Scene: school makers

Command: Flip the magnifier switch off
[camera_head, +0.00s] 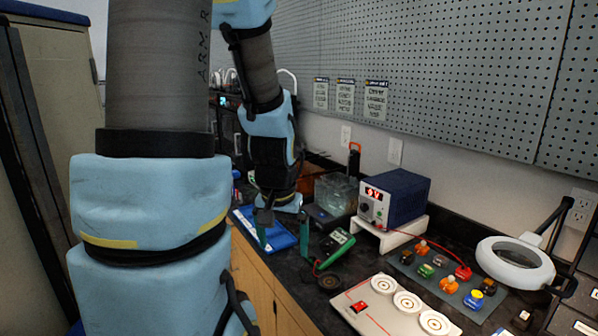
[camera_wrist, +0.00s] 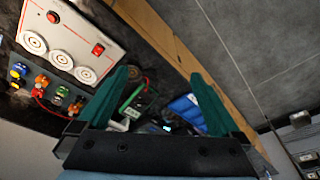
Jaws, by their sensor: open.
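The magnifier (camera_head: 515,262) is a white ring lamp with a clear lens on a dark jointed arm, at the right end of the bench in the head view. I cannot make out its switch, and the magnifier does not show in the wrist view. My gripper (camera_head: 283,232) is over the far left part of the bench, above a blue tray and well away from the magnifier. Its two green fingers are spread apart, with nothing between them, as the wrist view (camera_wrist: 160,76) also shows.
A white panel with round discs and a red switch (camera_head: 358,307) lies at the front. A blue power supply (camera_head: 405,195) stands on a white riser. A green multimeter (camera_head: 336,245), a clear tank (camera_head: 336,192) and a mat of small coloured parts crowd the dark bench.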

